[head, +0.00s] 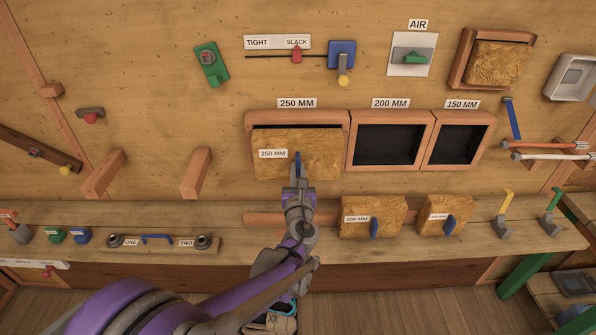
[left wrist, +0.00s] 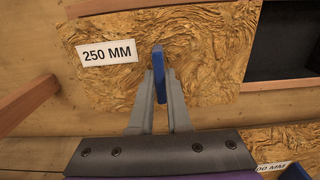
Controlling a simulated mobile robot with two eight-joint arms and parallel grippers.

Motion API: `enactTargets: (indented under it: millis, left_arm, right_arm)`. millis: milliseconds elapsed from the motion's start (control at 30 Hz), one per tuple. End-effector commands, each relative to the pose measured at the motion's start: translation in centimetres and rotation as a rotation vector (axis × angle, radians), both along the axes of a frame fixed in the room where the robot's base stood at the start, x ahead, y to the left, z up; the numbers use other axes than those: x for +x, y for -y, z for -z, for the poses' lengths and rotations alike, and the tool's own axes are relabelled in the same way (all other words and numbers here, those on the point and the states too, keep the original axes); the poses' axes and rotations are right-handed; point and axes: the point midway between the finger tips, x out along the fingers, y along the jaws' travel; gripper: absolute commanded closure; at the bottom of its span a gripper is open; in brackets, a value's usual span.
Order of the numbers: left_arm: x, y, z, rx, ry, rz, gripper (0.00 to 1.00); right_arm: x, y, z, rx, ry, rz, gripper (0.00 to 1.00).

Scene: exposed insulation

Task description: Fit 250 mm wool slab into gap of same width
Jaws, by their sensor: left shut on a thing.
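The 250 mm wool slab (head: 325,157) is a tan block with a white label and a blue handle (head: 298,165). It stands upright in front of the wooden frame (head: 248,122) marked 250 MM. A dark strip of the gap shows above the slab; the rest of the gap is hidden. My left gripper (head: 298,181) is shut on the blue handle. In the left wrist view the fingers (left wrist: 160,95) clasp the handle and the slab (left wrist: 205,75) shows behind. I cannot tell how deep the slab sits. My right gripper is not in view.
The gaps marked 200 MM (head: 388,145) and 150 MM (head: 457,145) are empty and dark. Two smaller wool slabs (head: 390,208) (head: 430,228) with blue handles stand on the wooden shelf (head: 345,248) below. Wooden brackets (head: 196,172) jut from the wall at left.

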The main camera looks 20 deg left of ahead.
Motion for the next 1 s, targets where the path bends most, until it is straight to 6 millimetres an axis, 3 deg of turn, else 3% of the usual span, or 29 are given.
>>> enactTargets:
  millis: [1000]
  left_arm:
    - [2.2,-0.7,0.0,0.0,0.0,0.0,1.0]
  right_arm:
    - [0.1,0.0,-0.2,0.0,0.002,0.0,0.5]
